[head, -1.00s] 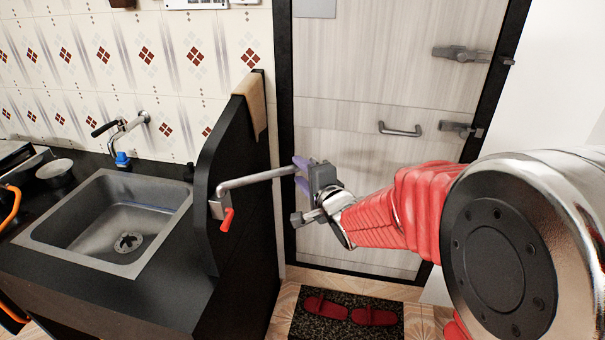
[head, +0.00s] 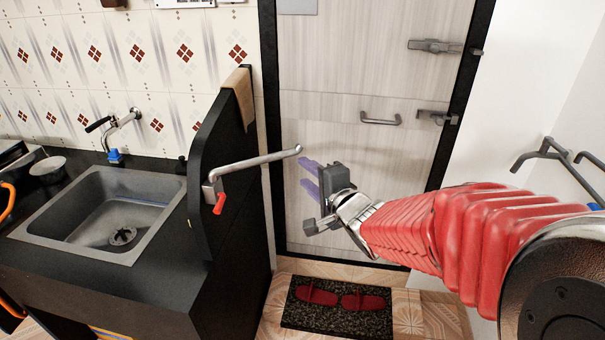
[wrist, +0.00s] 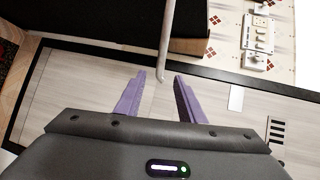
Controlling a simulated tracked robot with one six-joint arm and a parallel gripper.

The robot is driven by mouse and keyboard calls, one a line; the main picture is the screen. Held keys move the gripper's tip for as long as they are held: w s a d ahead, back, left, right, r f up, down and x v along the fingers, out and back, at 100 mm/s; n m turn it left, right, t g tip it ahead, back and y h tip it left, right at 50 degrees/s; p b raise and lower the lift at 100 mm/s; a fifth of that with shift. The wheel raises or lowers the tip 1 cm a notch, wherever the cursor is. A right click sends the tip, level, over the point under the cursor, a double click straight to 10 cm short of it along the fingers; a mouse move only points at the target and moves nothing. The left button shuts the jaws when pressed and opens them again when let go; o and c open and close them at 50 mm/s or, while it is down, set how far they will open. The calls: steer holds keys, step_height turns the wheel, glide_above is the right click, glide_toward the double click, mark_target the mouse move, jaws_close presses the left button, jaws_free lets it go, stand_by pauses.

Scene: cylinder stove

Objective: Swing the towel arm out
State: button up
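The towel arm (head: 255,163) is a grey metal bar on the side of the black counter panel (head: 228,150). It sticks out to the right from a bracket with a red lever (head: 219,204), and its tip bends up slightly. My gripper (head: 308,178) is just right of and below the tip, with its purple fingers apart from the bar in the head view. In the wrist view the bar (wrist: 166,40) comes down from the top and its end lies ahead of the gap between my open, empty fingers (wrist: 157,88).
A grey sink (head: 110,215) is set in the black counter at left. A door (head: 350,150) with handles stands behind my gripper. A dark mat (head: 330,312) with red slippers lies on the floor. Wall hooks (head: 545,155) are at right.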

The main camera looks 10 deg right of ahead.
steer(key=shift+v, duration=0.75)
steer(key=shift+d, duration=0.1)
steer(key=shift+c, duration=0.4)
